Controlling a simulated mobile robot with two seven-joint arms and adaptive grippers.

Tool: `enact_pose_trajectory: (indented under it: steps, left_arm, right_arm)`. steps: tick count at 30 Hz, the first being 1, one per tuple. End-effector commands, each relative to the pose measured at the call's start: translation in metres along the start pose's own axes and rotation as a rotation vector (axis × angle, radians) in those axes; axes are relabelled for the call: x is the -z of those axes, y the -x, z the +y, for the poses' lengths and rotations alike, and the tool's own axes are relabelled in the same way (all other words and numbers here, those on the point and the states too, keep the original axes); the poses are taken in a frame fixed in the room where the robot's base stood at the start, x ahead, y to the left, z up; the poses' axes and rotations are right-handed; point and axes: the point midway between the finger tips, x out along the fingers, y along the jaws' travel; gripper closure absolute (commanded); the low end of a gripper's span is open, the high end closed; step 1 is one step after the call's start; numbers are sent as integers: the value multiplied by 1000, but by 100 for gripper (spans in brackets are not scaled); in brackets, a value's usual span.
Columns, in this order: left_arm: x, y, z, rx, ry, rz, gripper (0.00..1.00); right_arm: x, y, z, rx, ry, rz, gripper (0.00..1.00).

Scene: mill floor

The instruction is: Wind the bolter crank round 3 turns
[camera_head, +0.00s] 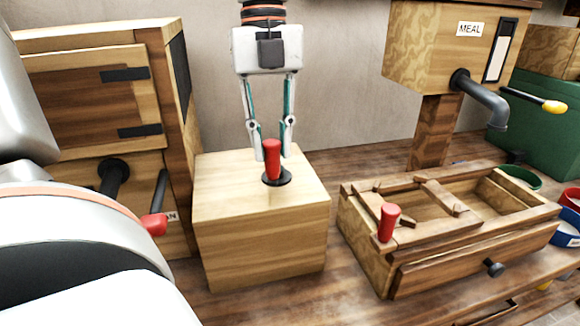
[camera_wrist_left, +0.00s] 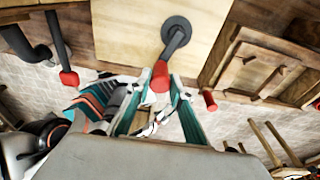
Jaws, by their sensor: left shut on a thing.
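The bolter crank has a red handle (camera_head: 272,163) and a dark round hub (camera_head: 277,177) on top of a pale wooden box (camera_head: 258,235). In the left wrist view its grey arm (camera_wrist_left: 174,45) runs from the hub to the red handle (camera_wrist_left: 160,78). My left gripper (camera_head: 272,150) points down from above with its fingers shut around the red handle. The fingertips show on both sides of the handle in the left wrist view. My right gripper cannot be made out in either view.
A wooden cabinet (camera_head: 88,95) with a red-tipped lever (camera_head: 153,224) stands left of the box. A wooden tray with a red knob (camera_head: 389,222) lies to the right. Behind it stands the MEAL chute (camera_head: 430,50) with a grey spout (camera_head: 480,98). A narrow gap separates box and tray.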

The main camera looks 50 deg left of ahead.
Motion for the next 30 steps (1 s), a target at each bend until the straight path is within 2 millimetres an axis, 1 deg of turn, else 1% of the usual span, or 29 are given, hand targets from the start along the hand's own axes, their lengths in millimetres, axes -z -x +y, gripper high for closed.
enact_pose_trajectory:
  steps: [1, 4, 5, 6, 7, 14, 17, 20, 30]
  left_arm:
    - [-1, -4, -5, -6, 1, 2, 94]
    - [0, -3, -12, -4, 1, 0, 94]
    - [1, -1, -11, -2, 1, 0, 74]
    - [1, 0, -10, -1, 1, -1, 63]
    - [1, 0, -10, 0, 1, -1, 58]
    - [1, 0, -10, 0, 1, -1, 58]
    - [1, 1, -10, 0, 1, -1, 58]
    - [2, 8, -10, 3, 1, -3, 58]
    - [7, 40, -9, 4, 1, -4, 58]
  right_arm:
    - [-3, 0, -2, 5, 0, -3, 60]
    - [-3, 0, -5, 9, -2, -3, 60]
    - [0, 0, -4, 8, -1, 2, 60]
    - [2, 1, -5, 9, -1, 4, 60]
    - [2, 1, -5, 9, -1, 4, 60]
    - [3, 0, -4, 6, -4, 5, 60]
    - [4, -1, -1, -2, -8, 6, 60]
    - [8, 0, 1, -4, -6, 12, 60]
    - [31, 4, 7, -13, 3, 44, 60]
